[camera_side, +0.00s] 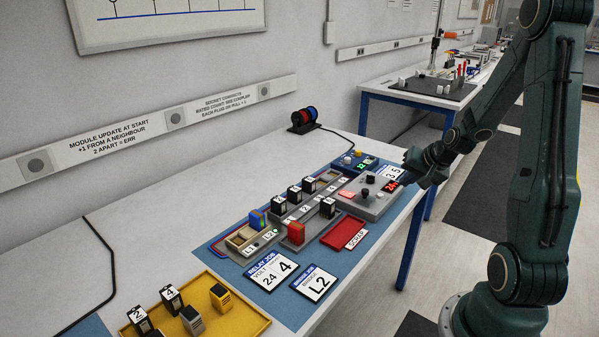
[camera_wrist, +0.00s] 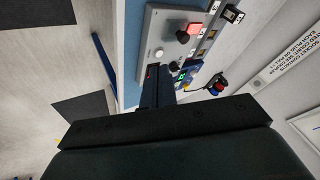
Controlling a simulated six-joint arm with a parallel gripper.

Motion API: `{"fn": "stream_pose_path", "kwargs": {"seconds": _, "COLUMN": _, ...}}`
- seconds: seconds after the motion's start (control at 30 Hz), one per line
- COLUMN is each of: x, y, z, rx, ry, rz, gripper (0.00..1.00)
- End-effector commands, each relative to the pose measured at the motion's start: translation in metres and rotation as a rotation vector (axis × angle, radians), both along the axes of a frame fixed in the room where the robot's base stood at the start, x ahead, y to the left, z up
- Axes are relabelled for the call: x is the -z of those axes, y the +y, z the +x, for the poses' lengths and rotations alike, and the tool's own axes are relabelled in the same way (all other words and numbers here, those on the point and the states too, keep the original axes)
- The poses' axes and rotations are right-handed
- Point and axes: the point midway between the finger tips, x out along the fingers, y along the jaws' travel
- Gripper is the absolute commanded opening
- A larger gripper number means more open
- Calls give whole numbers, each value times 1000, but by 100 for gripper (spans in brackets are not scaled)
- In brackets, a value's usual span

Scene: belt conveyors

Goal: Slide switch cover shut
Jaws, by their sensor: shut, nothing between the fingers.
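A grey control box (camera_side: 372,205) with a lit red readout (camera_side: 391,186), a black knob (camera_side: 370,178) and a silver button (camera_side: 364,193) sits at the far end of the blue mat.
A relay rack (camera_side: 283,222) with several black modules, a red scrap tray (camera_side: 345,231) and a small blue box (camera_side: 355,161) crowd around the control box. A yellow tray (camera_side: 245,322) stands in front.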

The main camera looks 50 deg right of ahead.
Motion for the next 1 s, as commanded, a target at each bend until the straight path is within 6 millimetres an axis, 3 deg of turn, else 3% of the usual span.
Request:
{"fn": "stream_pose_path", "kwargs": {"seconds": 0.57, "x": 12, "y": -9, "z": 1, "rx": 25, "ry": -9, "rz": 8, "gripper": 0}}
{"fn": "stream_pose_path", "kwargs": {"seconds": 1.0, "x": 45, "y": -18, "z": 24, "rx": 24, "ry": -7, "rz": 8, "gripper": 0}}
